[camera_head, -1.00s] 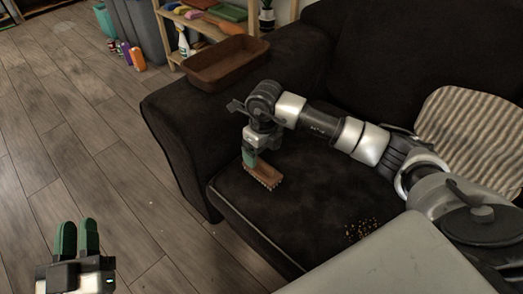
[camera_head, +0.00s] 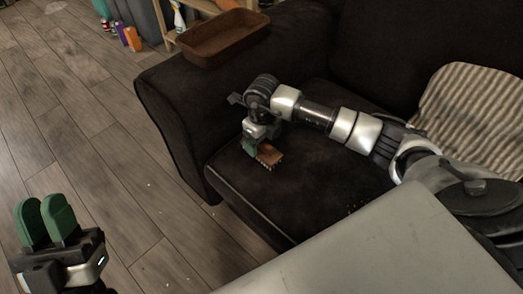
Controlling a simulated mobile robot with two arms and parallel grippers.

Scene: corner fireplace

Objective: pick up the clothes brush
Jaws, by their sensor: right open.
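The clothes brush (camera_head: 270,155), a brown block with pale bristles along its edge, lies on the dark sofa seat near the left armrest. My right gripper (camera_head: 250,147) points down at its left end, its green fingertips close against the brush. The jaws are open; whether both fingers straddle the brush is hidden. My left gripper (camera_head: 46,222) is over the floor at lower left, far from the brush. It holds nothing visible; its two green fingers stand side by side, and their gap is unclear.
A brown tray (camera_head: 224,37) sits on the sofa's left armrest (camera_head: 180,88). A striped cushion (camera_head: 470,115) lies at the right. Bottles (camera_head: 130,38) and a grey bin stand on the floor at the back left. The wooden floor (camera_head: 100,130) at left is clear.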

